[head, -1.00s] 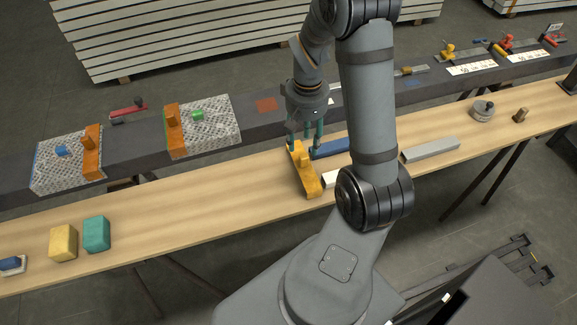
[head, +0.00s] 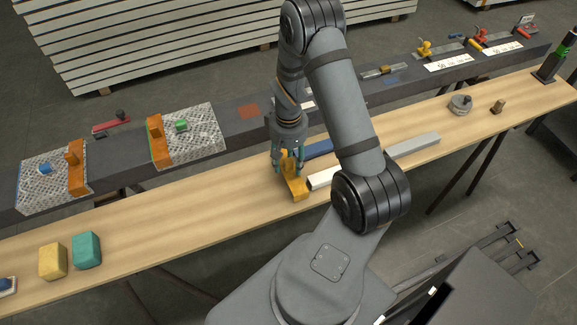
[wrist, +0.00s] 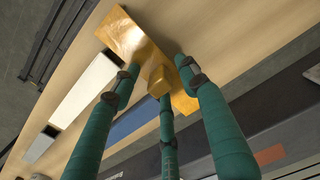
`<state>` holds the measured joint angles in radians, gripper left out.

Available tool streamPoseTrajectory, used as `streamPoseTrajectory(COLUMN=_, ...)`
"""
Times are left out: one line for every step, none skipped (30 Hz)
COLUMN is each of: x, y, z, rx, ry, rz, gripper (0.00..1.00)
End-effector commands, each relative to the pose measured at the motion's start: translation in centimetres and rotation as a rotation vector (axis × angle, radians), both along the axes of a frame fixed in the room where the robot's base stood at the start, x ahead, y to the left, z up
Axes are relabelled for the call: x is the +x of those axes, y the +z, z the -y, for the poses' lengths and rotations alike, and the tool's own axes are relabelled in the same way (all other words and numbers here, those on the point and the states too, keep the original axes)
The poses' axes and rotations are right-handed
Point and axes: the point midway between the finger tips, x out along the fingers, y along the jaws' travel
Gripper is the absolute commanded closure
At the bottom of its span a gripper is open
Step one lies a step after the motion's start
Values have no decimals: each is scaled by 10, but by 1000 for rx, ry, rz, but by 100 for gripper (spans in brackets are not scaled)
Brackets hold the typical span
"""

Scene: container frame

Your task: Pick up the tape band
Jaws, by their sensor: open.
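A round grey roll-like item (head: 460,104), which may be the tape band, lies toward the right end of the wooden bench in the head view. My gripper (head: 287,167) is well to its left, low over a yellow-orange piece with a raised knob (head: 296,188). In the wrist view my three teal fingers (wrist: 160,78) are spread, with the knob of the yellow-orange piece (wrist: 130,35) between their tips. I cannot tell whether they touch it. The grey roll is not seen in the wrist view.
On the wooden bench (head: 150,215), a blue bar (head: 319,149), a white bar (head: 322,179) and a grey bar (head: 414,145) lie close to my gripper. A small brown block (head: 499,106) is beside the roll. Yellow (head: 52,261) and teal (head: 87,250) blocks stand left.

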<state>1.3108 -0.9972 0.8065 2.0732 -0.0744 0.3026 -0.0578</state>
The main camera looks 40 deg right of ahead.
Motion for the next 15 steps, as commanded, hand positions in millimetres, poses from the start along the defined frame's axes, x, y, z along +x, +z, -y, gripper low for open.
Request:
streamPoseTrajectory(x=0, y=0, z=0, rx=0, ry=0, rz=0, gripper=56)
streamPoseTrajectory(x=0, y=0, z=0, rx=0, ry=0, rz=0, gripper=56)
streamPoseTrajectory(x=0, y=0, z=0, rx=0, ry=0, rz=0, gripper=56)
streamPoseTrajectory(x=0, y=0, z=0, rx=0, ry=0, rz=0, gripper=56)
streamPoseTrajectory(x=0, y=0, z=0, rx=0, ry=0, rz=0, gripper=58)
streamPoseTrajectory(x=0, y=0, z=0, rx=0, ry=0, rz=0, gripper=60)
streamPoseTrajectory(x=0, y=0, z=0, rx=0, ry=0, rz=0, gripper=62)
streamPoseTrajectory(x=0, y=0, z=0, rx=0, ry=0, rz=0, gripper=64)
streamPoseTrajectory(x=-1, y=0, z=0, rx=0, ry=0, rz=0, gripper=66)
streamPoseTrajectory(x=-1, y=0, z=0, rx=0, ry=0, rz=0, gripper=68)
streamPoseTrajectory(x=-1, y=0, z=0, rx=0, ry=0, rz=0, gripper=70)
streamPoseTrajectory(x=-1, y=0, z=0, rx=0, ry=0, rz=0, gripper=72)
streamPoseTrajectory(x=-1, y=0, z=0, rx=0, ry=0, rz=0, gripper=74)
streamPoseTrajectory(x=-1, y=0, z=0, rx=0, ry=0, rz=0, gripper=76)
streamPoseTrajectory(x=-1, y=0, z=0, rx=0, ry=0, rz=0, gripper=78)
